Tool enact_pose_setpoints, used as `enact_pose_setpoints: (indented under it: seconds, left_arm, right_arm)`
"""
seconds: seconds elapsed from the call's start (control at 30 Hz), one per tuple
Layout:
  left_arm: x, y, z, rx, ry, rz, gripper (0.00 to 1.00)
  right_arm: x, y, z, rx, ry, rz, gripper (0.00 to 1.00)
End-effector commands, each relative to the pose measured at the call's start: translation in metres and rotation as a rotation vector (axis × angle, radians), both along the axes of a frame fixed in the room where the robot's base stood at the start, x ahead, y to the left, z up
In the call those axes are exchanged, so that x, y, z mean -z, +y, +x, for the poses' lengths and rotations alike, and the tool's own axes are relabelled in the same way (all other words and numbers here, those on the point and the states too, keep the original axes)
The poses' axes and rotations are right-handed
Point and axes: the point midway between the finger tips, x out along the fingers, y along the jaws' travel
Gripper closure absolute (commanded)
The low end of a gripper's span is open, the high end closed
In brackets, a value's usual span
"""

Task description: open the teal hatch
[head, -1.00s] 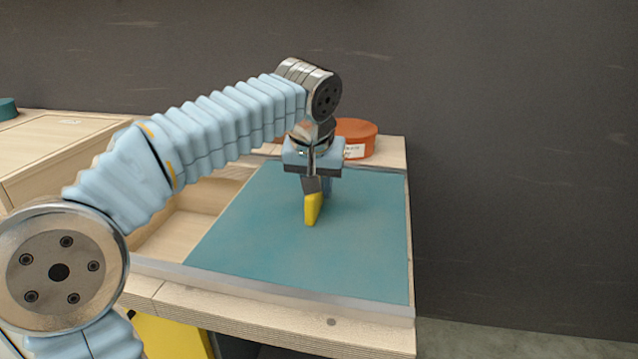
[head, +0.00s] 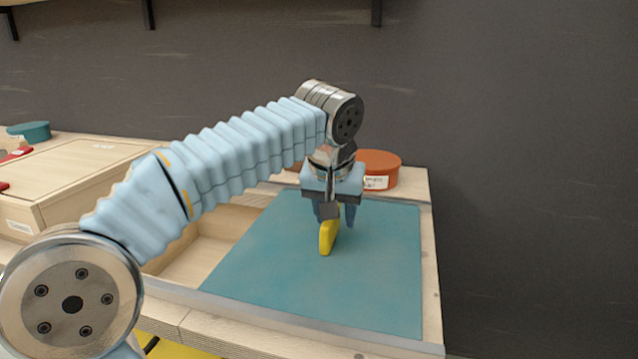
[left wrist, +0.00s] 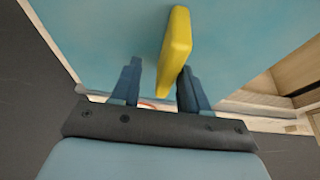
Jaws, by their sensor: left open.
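The teal hatch (head: 375,265) is a flat panel lying in the top of a wooden bench, with a yellow handle (head: 327,240) standing on it. An open wooden recess shows along its left side. My left gripper (head: 334,218) is over the panel at the handle, pointing down, with its two blue fingers apart. In the left wrist view, the yellow handle (left wrist: 175,50) rises between the open fingers (left wrist: 160,88), nearer the right one. I cannot tell whether that finger touches it. My right gripper is not in view.
An orange round tub (head: 382,165) with a label stands behind the hatch. A pale metal rail (head: 300,326) runs along the front edge. A wooden box (head: 70,180) and a teal round tub (head: 32,130) are at the left. A dark wall stands behind.

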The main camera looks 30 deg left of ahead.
Motion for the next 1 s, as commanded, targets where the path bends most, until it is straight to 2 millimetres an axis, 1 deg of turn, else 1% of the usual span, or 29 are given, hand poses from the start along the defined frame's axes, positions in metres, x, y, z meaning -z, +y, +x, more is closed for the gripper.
enact_pose_setpoints:
  seconds: [0.03, 0.2, 0.3, 0.43, 0.6, 1.0]
  left_arm:
    - [-0.013, 0.0, -0.005, 0.001, -0.005, -0.002, 0.55]
    - [-0.054, -0.001, -0.022, 0.001, -0.006, -0.003, 0.55]
    - [-0.075, -0.002, -0.032, 0.002, -0.006, -0.002, 0.55]
    - [-0.093, -0.002, -0.042, 0.002, -0.004, -0.003, 0.55]
    - [-0.106, -0.003, -0.048, 0.002, -0.003, -0.003, 0.55]
    - [-0.107, -0.002, -0.049, 0.002, -0.002, -0.002, 0.55]
  right_arm:
    - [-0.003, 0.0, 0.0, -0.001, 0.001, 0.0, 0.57]
    - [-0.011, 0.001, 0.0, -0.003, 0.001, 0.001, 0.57]
    - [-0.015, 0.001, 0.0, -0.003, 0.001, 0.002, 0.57]
    - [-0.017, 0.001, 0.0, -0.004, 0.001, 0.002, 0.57]
    - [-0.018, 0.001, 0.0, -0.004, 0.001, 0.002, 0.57]
    - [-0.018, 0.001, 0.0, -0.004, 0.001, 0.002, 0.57]
